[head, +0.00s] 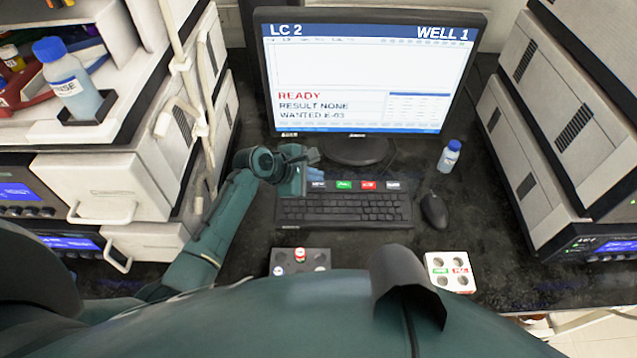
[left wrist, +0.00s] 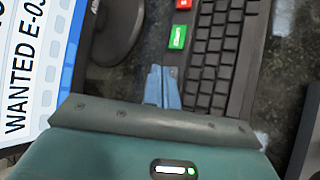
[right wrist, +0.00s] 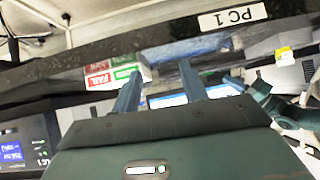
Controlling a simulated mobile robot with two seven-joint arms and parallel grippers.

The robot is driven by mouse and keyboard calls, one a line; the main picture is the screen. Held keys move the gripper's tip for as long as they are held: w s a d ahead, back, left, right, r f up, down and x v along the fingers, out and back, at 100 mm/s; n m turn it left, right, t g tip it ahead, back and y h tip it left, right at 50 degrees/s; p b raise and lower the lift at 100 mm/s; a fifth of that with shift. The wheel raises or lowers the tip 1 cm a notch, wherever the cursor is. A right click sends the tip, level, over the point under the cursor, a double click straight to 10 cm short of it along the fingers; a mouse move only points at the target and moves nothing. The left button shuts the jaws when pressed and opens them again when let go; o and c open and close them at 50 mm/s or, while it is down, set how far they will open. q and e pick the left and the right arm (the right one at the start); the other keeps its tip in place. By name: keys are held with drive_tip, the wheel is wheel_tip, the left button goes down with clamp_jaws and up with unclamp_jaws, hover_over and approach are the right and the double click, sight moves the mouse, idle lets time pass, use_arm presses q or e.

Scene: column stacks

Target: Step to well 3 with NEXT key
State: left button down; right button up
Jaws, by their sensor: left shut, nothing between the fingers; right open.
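The monitor (head: 360,75) reads LC 2, WELL 1, READY, RESULT NONE and WANTED E-03. The keyboard (head: 345,210) lies in front of it. Along its back edge is a row of labelled keys: a dark one (head: 318,185), a green one (head: 344,185), a red one (head: 368,185) and a grey one (head: 393,185). Their lettering is too small to read surely. My left gripper (head: 316,172) is shut and empty over the row's left end; its blue fingers (left wrist: 162,70) show beside the green key (left wrist: 177,37). Contact cannot be told. My right gripper (right wrist: 158,75) is open and empty, away from the keyboard.
A mouse (head: 434,211) and a blue-capped bottle (head: 450,156) stand right of the keyboard. A dark rack (head: 284,268) and a white rack (head: 436,262) sit nearer me. Instrument stacks (head: 545,120) flank the bench. Hanging tubing (head: 185,90) is close to my left arm.

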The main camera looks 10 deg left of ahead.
use_arm(q)
drive_tip(key=shift+f, duration=0.15)
use_arm(e)
drive_tip(key=shift+s, duration=0.1)
use_arm(q)
drive_tip(key=shift+f, duration=0.25)
use_arm(e)
drive_tip(key=shift+s, duration=0.1)
use_arm(q)
drive_tip(key=shift+f, duration=0.45)
use_arm(e)
drive_tip(key=shift+f, duration=0.1)
idle(0.3)
drive_tip(key=shift+w, duration=0.2)
use_arm(q)
drive_tip(key=shift+r+p, duration=0.9)
use_arm(e)
drive_tip(key=shift+r, duration=1)
drive_tip(key=shift+s+f, duration=0.1)
